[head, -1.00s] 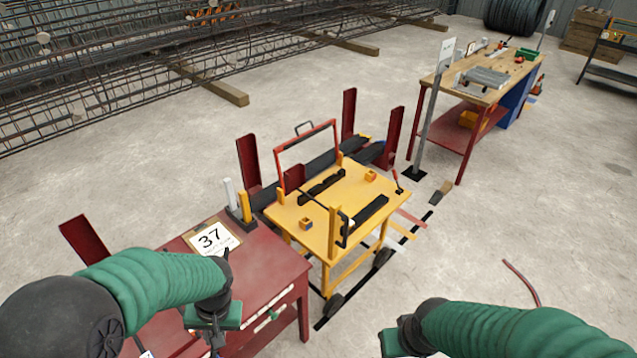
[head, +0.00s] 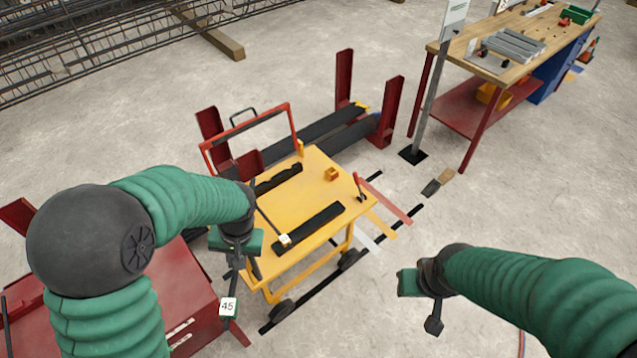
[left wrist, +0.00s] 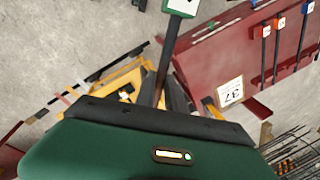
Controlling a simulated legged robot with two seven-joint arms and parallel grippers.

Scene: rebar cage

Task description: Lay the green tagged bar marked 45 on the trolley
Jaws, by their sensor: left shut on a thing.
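My left gripper (head: 238,266) is shut on a dark bar with a green end and a white label (head: 228,307) reading 45. The label hangs below the gripper, over the red bench's right edge. In the left wrist view, the bar (left wrist: 168,55) runs from the fingers to its green tag (left wrist: 183,6), cut off at the top. The yellow trolley (head: 318,182) stands just right of this gripper, with two black notched supports (head: 308,228) on its top. The bar is beside the trolley, held up. My right gripper (head: 433,322) is apart at lower right; its jaws are unclear.
The red bench (head: 185,290) is at lower left, partly behind my arm. The left wrist view shows several tagged bars (left wrist: 266,45) and a 37 card (left wrist: 230,92) there. Red posts (head: 392,105) stand behind the trolley.

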